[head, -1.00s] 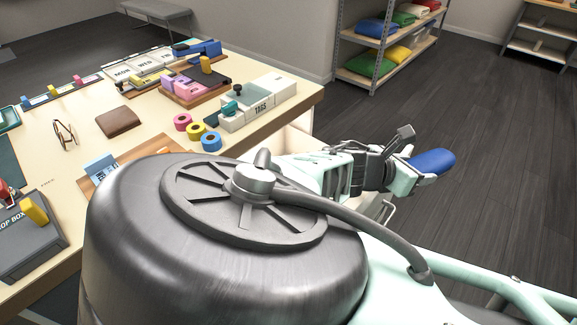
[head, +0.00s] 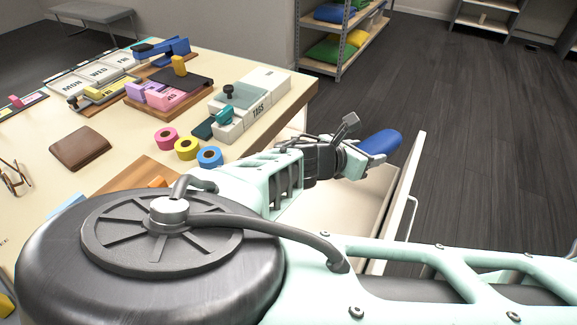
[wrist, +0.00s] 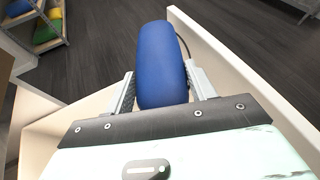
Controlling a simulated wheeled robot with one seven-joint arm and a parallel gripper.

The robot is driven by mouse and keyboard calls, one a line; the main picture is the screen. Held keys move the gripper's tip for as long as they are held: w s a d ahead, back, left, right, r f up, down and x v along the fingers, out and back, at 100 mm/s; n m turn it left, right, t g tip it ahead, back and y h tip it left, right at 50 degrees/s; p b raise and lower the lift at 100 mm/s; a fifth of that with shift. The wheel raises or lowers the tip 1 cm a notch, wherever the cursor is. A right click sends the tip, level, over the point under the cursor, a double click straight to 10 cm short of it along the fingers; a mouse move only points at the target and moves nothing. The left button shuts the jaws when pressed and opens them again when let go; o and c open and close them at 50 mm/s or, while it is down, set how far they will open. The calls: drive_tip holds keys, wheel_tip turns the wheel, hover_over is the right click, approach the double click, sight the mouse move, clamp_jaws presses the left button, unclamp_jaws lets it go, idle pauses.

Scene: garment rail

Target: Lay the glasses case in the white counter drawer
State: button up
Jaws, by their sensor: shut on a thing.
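The blue glasses case (head: 381,142) is held between the two fingers of my gripper (head: 362,157). In the wrist view, the case (wrist: 161,62) sits lengthwise between the fingers of my gripper (wrist: 163,92), and its far end points away from me. The white counter drawer (head: 407,190) is pulled open at the counter's right side. The gripper and case are above the drawer, near its front panel. In the wrist view, the drawer's wall (wrist: 240,75) runs along the right. My arm hides part of the drawer's inside.
The counter top (head: 120,165) holds a brown wallet (head: 80,147), several tape rolls (head: 186,148), a TAGS box (head: 262,100) and a stapler (head: 165,48). A metal shelf with folded clothes (head: 340,45) stands behind. The dark floor right of the drawer is clear.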

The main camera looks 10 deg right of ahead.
drive_tip(key=b, duration=0.6)
hover_over(342, 219)
wheel_tip(342, 219, down, 8)
drive_tip(key=f, duration=0.1)
wheel_tip(342, 219, down, 10)
drive_tip(key=shift+d+r, duration=0.1)
drive_tip(key=shift+r, duration=0.1)
drive_tip(key=shift+f, duration=0.15)
drive_tip(key=shift+f+b, duration=0.3)
drive_tip(key=shift+f, duration=0.15)
drive_tip(key=o, duration=1)
drive_tip(key=shift+r, duration=0.35)
drive_tip(key=v, duration=1.2)
drive_tip(key=shift+r, duration=0.2)
